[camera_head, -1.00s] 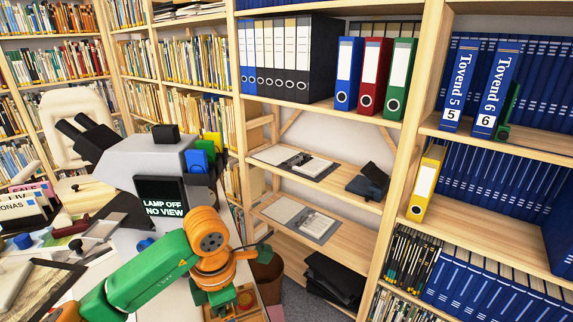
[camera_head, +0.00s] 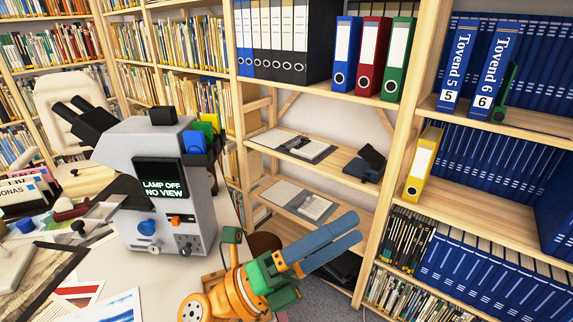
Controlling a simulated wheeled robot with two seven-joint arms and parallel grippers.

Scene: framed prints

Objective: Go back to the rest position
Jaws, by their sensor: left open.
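My left gripper (camera_head: 350,231) shows at the bottom middle, beyond the right edge of the desk. Its two blue fingers point up and to the right, toward the lower shelves, and are apart with nothing seen between them. Its wrist is orange and green. The grey microscope-like device (camera_head: 160,185) stands on the desk to the left of the gripper, apart from it. Its screen reads "LAMP OFF NO VIEW". My right gripper is not in view.
The desk (camera_head: 190,272) holds prints (camera_head: 110,309) and small tools. The wooden bookcase (camera_head: 397,165) stands close behind the gripper, with blue, red and green binders (camera_head: 370,60) above. A yellow binder (camera_head: 424,165) stands to the right. Open floor is hardly visible.

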